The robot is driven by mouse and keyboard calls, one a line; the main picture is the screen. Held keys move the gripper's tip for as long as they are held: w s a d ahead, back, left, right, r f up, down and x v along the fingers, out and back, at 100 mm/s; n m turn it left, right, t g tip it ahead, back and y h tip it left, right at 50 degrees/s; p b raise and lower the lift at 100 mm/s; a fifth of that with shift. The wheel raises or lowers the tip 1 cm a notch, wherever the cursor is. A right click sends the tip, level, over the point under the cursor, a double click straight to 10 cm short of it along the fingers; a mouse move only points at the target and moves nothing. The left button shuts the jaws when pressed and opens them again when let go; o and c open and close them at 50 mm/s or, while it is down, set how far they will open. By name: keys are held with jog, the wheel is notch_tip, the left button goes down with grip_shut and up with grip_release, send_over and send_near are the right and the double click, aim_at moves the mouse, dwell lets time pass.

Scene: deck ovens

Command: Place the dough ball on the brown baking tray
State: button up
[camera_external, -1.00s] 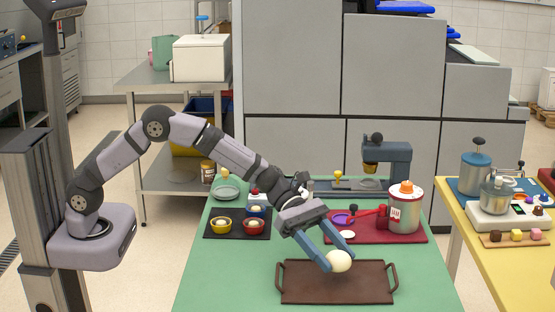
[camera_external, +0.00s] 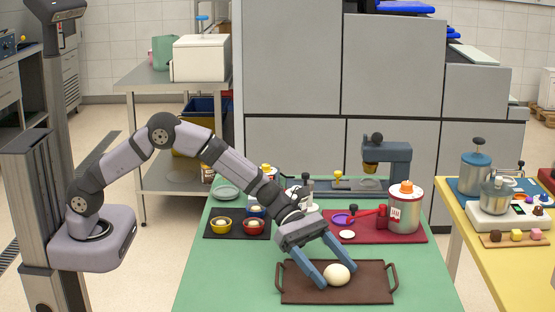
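The dough ball (camera_external: 337,275) is a smooth cream-white ball. It is over the middle of the brown baking tray (camera_external: 350,295) and appears to rest on it, though a tiny gap underneath cannot be ruled out. The tray is flat and dark brown with a loop handle at each end, and lies on the green table. My gripper (camera_external: 338,274) reaches down from the upper left with one blue finger on each side of the ball. Whether the fingers press on the ball or stand slightly apart from it is not clear.
Behind the tray is a red mat (camera_external: 375,237) with a white canister (camera_external: 404,208) and a purple dish. To the left is a dark mat (camera_external: 238,233) with several small coloured bowls. The green table (camera_external: 225,280) is clear left of the tray.

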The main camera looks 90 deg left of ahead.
jog(key=shift+r, duration=0.25)
jog(key=shift+s+a, duration=0.15)
jog(key=shift+a, duration=0.1)
jog(key=shift+b+v, duration=0.3)
jog(key=shift+v, duration=3.2)
